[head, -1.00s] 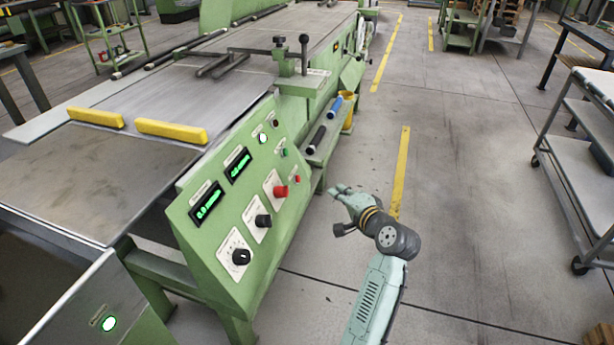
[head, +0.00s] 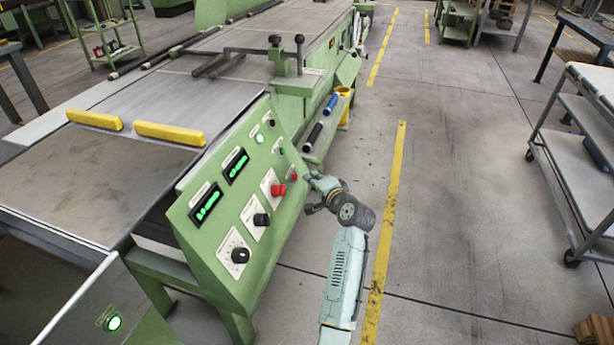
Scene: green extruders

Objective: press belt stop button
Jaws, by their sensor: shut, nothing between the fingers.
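The green control panel (head: 208,245) slopes along the machine's side. It carries a small red button (head: 294,177) near its right edge, a larger red knob (head: 278,190) on a white plate, and a small green button (head: 281,150). The labels are too small to read, so I cannot tell which one is marked belt stop. My gripper (head: 311,179) is shut and empty, just right of the small red button, pointing toward the panel. They look close, but I cannot tell whether they touch.
Two black knobs (head: 261,220) and two green-lit displays (head: 237,166) are on the panel. Black and blue rollers (head: 314,137) and a yellow bucket (head: 343,105) sit beyond my gripper. A grey cart (head: 588,125) stands at right. The floor between is clear.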

